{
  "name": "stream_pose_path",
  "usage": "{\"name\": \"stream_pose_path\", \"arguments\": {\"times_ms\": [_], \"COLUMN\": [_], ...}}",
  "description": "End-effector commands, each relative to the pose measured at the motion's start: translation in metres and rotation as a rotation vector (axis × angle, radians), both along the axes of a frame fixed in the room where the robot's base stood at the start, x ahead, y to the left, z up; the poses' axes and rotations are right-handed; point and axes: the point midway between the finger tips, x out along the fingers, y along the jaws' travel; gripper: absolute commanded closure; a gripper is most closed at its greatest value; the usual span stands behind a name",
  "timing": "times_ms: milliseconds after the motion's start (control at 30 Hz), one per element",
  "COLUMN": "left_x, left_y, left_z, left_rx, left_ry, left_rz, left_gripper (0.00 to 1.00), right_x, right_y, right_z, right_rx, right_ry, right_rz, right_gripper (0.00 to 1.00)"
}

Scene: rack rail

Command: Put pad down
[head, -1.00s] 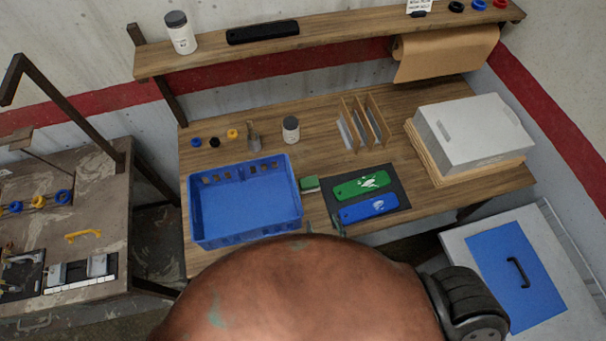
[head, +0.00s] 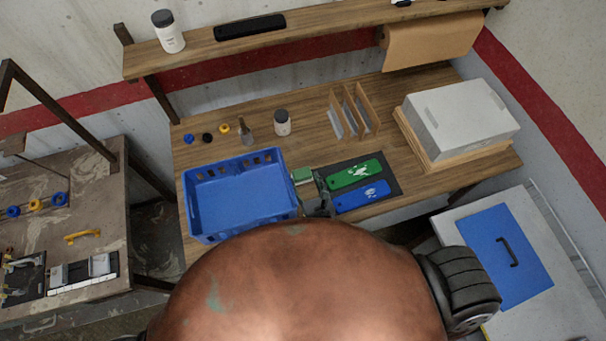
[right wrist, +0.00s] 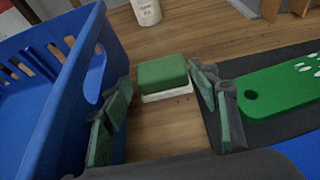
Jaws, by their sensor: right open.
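The pad (head: 302,175), a small block with a green top and a white base, lies flat on the wooden bench between the blue crate and the dark mat. It also shows in the right wrist view (right wrist: 163,75). My right gripper (head: 316,194) is open and empty, just on the near side of the pad. In the right wrist view its fingers (right wrist: 165,112) are spread left and right, with the pad ahead of the gap, apart from both. The left finger is close to the crate wall. My left gripper is not in view.
The blue crate (head: 290,190) stands left of the pad. A white bottle (head: 282,124) and upright dividers (head: 352,112) stand behind. Bare bench lies behind the pad.

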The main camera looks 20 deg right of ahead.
Motion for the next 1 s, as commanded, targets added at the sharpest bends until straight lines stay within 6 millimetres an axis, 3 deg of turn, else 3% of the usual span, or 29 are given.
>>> {"name": "stream_pose_path", "arguments": {"times_ms": [300, 600, 1000], "left_x": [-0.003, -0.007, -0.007], "left_y": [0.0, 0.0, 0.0], "left_z": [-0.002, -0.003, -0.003], "left_rx": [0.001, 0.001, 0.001], "left_ry": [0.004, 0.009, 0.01], "left_rz": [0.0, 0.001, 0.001], "left_gripper": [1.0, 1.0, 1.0], "right_x": [0.042, 0.045, 0.044], "right_y": [0.001, 0.001, 0.001], "right_z": [-0.017, -0.019, -0.019], "right_rx": [0.0, 0.0, 0.0], "right_ry": [-0.001, 0.0, 0.0], "right_rz": [-0.002, -0.002, -0.002], "right_gripper": [0.45, 0.46, 0.73]}}
